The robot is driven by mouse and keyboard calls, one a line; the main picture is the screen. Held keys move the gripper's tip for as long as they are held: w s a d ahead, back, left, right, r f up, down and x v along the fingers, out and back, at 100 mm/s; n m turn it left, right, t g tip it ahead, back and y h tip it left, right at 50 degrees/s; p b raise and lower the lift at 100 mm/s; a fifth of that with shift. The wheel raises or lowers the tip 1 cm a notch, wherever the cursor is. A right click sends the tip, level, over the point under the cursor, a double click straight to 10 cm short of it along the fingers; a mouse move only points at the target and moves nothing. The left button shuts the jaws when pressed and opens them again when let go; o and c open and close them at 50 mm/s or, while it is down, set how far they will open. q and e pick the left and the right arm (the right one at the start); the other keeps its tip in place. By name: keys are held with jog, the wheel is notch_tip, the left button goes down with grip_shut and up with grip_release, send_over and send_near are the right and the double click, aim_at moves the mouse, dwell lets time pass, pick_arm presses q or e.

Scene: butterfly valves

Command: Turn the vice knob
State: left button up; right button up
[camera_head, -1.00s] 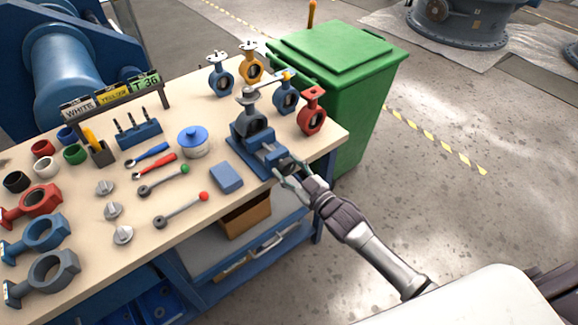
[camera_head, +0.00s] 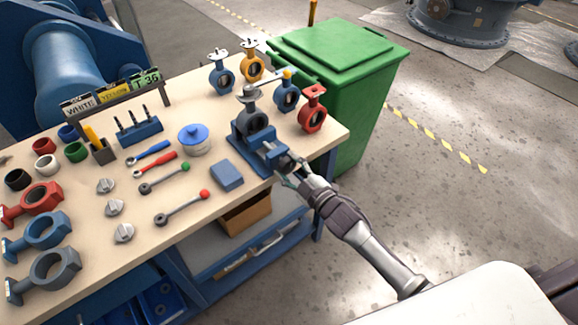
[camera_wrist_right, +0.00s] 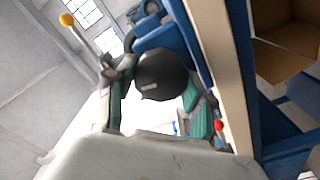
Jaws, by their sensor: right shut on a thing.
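The blue vice (camera_head: 257,143) stands at the workbench's right front edge, with a grey butterfly valve (camera_head: 252,117) upright in its jaws. The vice knob is a dark round piece at the vice's front end; in the right wrist view the knob (camera_wrist_right: 163,75) sits between my fingers. My right gripper (camera_head: 290,172) reaches in from the lower right and is shut on the knob; in the right wrist view its green-padded fingers (camera_wrist_right: 155,105) lie on both sides of it. My left gripper is not in view.
Blue, yellow and red valves (camera_head: 312,112) stand behind and right of the vice. A blue block (camera_head: 227,176), wrenches and a blue-lidded pot (camera_head: 194,139) lie to its left. A green bin (camera_head: 345,90) stands close behind the bench. The floor at right is clear.

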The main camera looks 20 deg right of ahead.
jog(key=o, duration=1.2)
jog(key=shift+c, duration=0.2)
jog(key=v, duration=1.2)
